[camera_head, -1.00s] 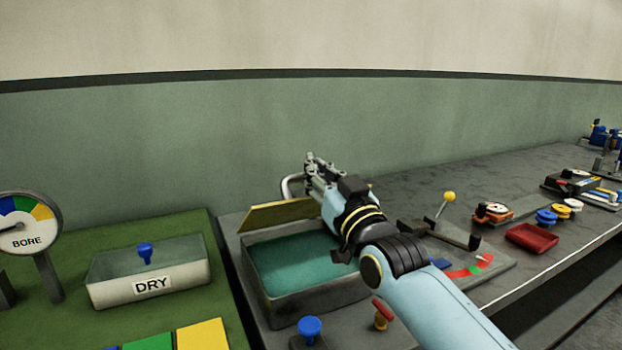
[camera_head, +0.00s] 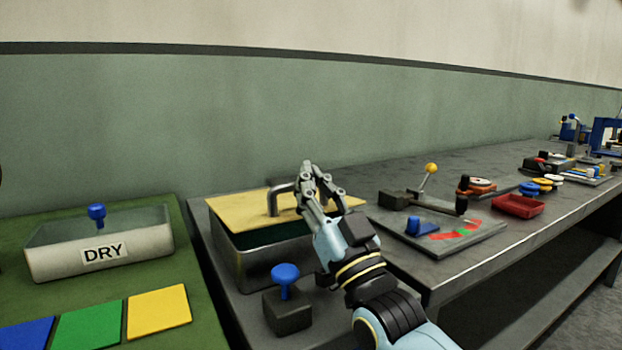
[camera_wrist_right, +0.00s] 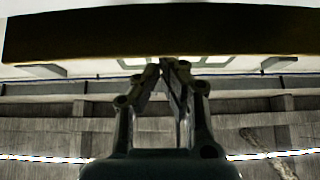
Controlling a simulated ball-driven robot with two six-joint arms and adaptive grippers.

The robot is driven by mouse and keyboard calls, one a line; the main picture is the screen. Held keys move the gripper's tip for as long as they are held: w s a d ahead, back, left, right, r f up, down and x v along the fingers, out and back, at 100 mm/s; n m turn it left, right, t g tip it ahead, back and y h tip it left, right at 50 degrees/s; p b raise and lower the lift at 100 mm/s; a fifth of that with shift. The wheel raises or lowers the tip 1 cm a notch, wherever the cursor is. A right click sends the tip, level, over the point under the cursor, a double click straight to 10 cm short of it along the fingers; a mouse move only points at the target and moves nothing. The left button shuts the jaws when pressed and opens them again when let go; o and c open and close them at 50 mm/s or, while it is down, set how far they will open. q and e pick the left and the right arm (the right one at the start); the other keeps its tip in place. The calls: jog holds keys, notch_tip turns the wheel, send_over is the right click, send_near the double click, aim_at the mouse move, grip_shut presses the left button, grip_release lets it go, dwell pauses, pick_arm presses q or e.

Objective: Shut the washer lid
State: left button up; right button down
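The washer is a grey metal tank (camera_head: 262,262) with a yellow lid (camera_head: 240,211) and a grey bar handle (camera_head: 273,200). The lid lies low over the tank, tilted, with a dark green gap showing under its front edge. My right gripper (camera_head: 318,170) is at the lid's right part, just right of the handle; I cannot tell whether it touches. In the right wrist view its fingertips (camera_wrist_right: 168,64) are together with nothing visible between them, close to a dark brown edge (camera_wrist_right: 160,32), likely the lid's. My left gripper is out of view.
A blue knob on a dark block (camera_head: 288,313) stands in front of the tank. A white DRY bin (camera_head: 60,262) sits on the green mat to the left. A lever with a yellow ball (camera_head: 431,168) and a red tray (camera_head: 518,206) are to the right.

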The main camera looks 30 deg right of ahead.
jog(key=shift+w+f, duration=0.2)
jog(key=shift+f, duration=0.05)
jog(key=shift+r, duration=0.1)
